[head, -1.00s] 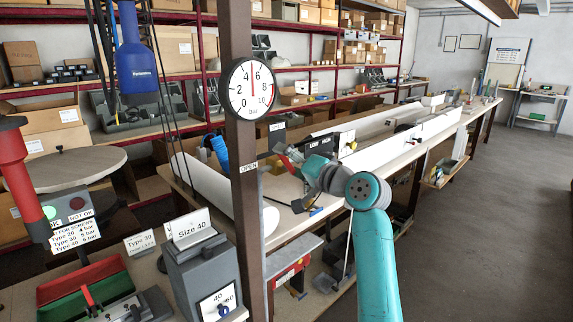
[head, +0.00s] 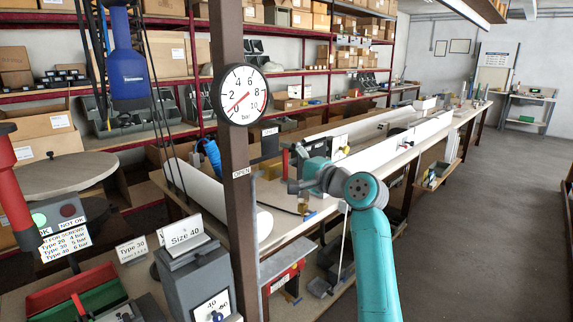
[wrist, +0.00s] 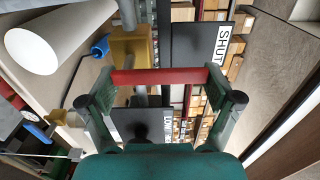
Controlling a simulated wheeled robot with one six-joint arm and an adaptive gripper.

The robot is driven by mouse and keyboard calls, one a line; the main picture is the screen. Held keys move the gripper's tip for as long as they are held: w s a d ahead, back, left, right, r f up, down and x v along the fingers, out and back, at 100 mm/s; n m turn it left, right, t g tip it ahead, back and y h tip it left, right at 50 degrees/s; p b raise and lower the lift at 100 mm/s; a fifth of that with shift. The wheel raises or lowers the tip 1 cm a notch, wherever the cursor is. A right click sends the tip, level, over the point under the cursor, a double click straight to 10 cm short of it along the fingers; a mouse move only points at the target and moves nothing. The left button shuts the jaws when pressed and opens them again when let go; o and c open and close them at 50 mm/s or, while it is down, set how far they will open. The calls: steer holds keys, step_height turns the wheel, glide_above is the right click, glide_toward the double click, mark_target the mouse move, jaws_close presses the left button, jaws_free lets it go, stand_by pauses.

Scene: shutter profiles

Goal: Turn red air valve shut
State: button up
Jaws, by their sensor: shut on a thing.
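The red valve lever (wrist: 160,76) lies across the wrist view, between the two fingertips of my gripper (wrist: 158,80), which is shut on it. A yellow valve body (wrist: 130,46) and a grey pipe show just beyond the lever. A black plate marked SHUT (wrist: 222,42) stands beyond it to the right.
A white roll (wrist: 57,37) lies on the bench, left in the wrist view. A second dark plate (wrist: 140,123) with a partly hidden label sits below the lever. The brown post (head: 236,210) stands left of my arm. The floor (head: 480,230) at right is clear.

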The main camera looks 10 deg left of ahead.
stand_by(0.4)
steer(key=o, duration=1.4)
steer(key=v, duration=1.2)
steer(key=shift+f, duration=0.1)
